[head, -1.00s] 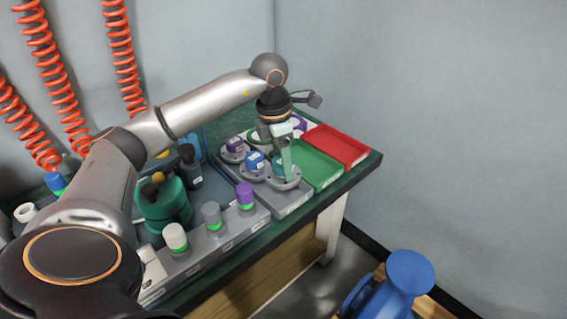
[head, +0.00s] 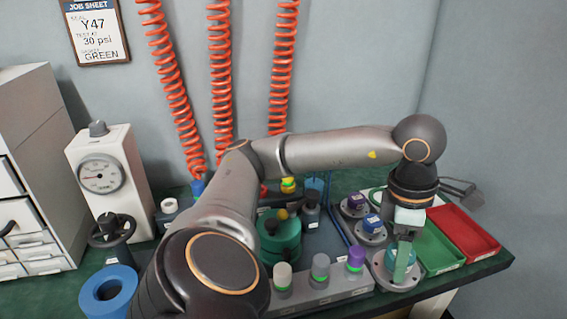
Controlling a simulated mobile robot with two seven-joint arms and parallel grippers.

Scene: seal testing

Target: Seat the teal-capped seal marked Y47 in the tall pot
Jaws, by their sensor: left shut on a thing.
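My left gripper (head: 403,258) points down at the front of a row of seals, its pale green fingers shut on the teal-capped seal (head: 388,256). This seal has a grey round flange; its mark cannot be read, and the fingers hide part of the cap. I cannot tell whether it still touches the grey rack beneath. My right gripper is not in view.
Blue-capped (head: 372,224) and purple-capped (head: 355,203) seals sit behind the held one. A green tray (head: 440,250) and red tray (head: 465,233) lie to the right. Capped items stand on a grey block (head: 325,292) in front. A job sheet (head: 97,30) reads Y47, 30 psi, GREEN.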

